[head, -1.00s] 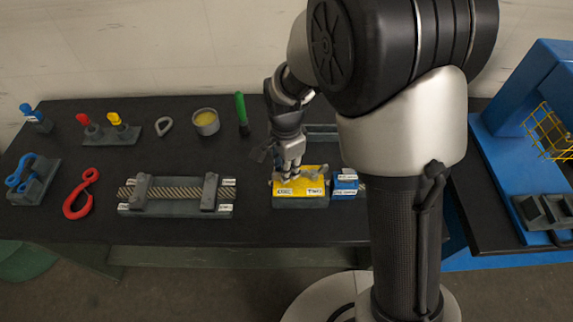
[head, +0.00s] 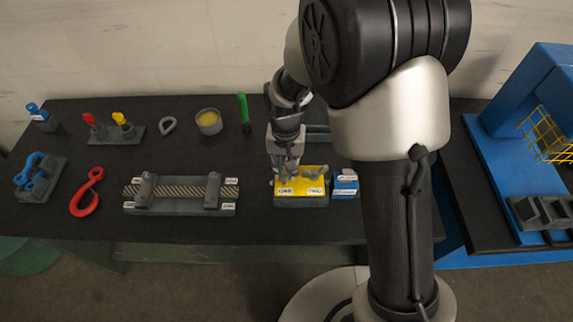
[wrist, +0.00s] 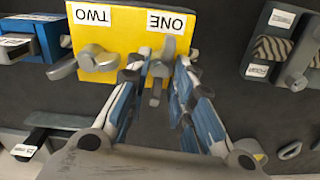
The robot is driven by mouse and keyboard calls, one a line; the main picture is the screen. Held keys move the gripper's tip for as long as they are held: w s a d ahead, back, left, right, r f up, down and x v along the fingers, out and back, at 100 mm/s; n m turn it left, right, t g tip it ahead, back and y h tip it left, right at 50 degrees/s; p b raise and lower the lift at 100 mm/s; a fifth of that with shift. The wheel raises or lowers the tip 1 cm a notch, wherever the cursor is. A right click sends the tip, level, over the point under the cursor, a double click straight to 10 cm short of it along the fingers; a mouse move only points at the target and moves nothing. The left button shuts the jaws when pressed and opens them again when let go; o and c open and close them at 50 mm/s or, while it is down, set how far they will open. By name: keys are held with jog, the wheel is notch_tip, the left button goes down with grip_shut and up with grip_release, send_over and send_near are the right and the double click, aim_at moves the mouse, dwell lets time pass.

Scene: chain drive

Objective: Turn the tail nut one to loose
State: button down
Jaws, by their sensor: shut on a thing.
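A yellow plate on a dark block (head: 313,186) stands near the front of the bench; it also shows in the wrist view (wrist: 120,22). There it carries labels ONE and TWO, upside down to me. Tail nut one, a grey winged nut (wrist: 157,70), is below ONE. Nut two (wrist: 97,60) sits beside it below TWO. My gripper (wrist: 162,62) points down at the plate with its fingers either side of nut one, shut on it. In the head view my gripper (head: 287,172) covers the plate's left part and hides nut one. The nut's exact contact is partly hidden.
A blue labelled block (head: 345,185) stands just right of the plate. A rope fixture with two clamps (head: 180,208) lies to the left. A red hook (head: 87,194) is farther left. The bench front edge is close to the plate.

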jog(key=n+p, duration=0.1)
jog(key=n, duration=0.6)
jog(key=shift+s+a, duration=0.1)
jog(key=shift+a, duration=0.05)
jog(key=n, duration=0.6)
jog(key=shift+s+a+f+n, duration=0.1)
jog(key=shift+s+n, duration=0.05)
jog(key=shift+n, duration=0.25)
jog(key=n+p, duration=0.1)
jog(key=n, duration=0.5)
jog(key=shift+s, duration=0.2)
jog(key=n, duration=0.6)
jog(key=shift+s+f+n, duration=0.1)
jog(key=shift+s+n, duration=0.1)
jog(key=shift+n, duration=0.1)
jog(key=c, duration=1.8)
grip_release()
jog(key=shift+c, duration=0.2)
jog(key=shift+o, duration=0.6)
jog(key=shift+w, duration=0.1)
